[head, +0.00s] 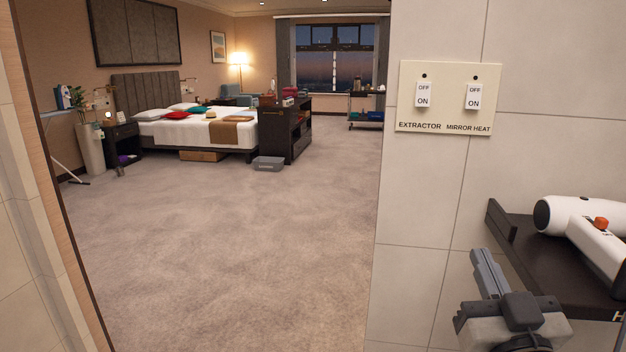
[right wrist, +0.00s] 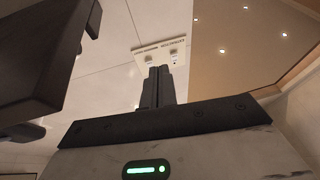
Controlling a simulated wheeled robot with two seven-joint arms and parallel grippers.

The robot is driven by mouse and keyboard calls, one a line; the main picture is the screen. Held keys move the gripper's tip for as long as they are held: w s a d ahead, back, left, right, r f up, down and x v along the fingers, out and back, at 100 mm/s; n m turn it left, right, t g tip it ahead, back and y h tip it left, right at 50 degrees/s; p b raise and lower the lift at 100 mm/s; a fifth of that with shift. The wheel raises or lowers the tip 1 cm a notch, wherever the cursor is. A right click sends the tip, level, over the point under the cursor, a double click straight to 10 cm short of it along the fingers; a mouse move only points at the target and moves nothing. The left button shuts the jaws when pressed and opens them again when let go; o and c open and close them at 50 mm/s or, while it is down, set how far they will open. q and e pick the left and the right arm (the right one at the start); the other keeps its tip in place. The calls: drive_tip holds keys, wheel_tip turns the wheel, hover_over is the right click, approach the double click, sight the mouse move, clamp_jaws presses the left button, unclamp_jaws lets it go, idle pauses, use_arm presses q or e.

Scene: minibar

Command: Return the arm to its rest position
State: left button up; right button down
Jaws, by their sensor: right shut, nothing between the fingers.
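My right gripper (head: 484,264) is low at the right of the head view, in front of the tiled wall. Its fingers are together and empty, pointing up toward the wall. In the right wrist view the shut fingers (right wrist: 158,88) point toward the switch plate (right wrist: 158,50), apart from it. In the head view the switch plate (head: 447,98) is on the wall above the gripper, with two rocker switches labelled EXTRACTOR and MIRROR HEAT. My left gripper is out of view.
A dark shelf (head: 507,228) with a white hairdryer (head: 585,230) is right beside my right gripper. A doorway at left opens onto clear carpet (head: 220,235). A bed (head: 195,128), a dark cabinet (head: 285,132) and a grey bin (head: 268,163) stand farther off.

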drive_tip(key=s+a+f+g+y, duration=0.1)
drive_tip(key=s+a+f+g, duration=0.2)
drive_tip(key=f, duration=0.7)
drive_tip(key=s+a+f+n+g+y+p, duration=0.1)
drive_tip(key=s+a+f+g+y, duration=0.1)
drive_tip(key=s+f+g, duration=0.2)
drive_tip(key=s+a+f+n+g+y, duration=0.1)
drive_tip(key=s+a+f+g, duration=0.2)
drive_tip(key=s+f, duration=0.5)
wheel_tip(320, 180, down, 8)
drive_tip(key=shift+a+r+g+p, duration=0.1)
drive_tip(key=shift+a+g+p, duration=0.25)
drive_tip(key=shift+g, duration=0.15)
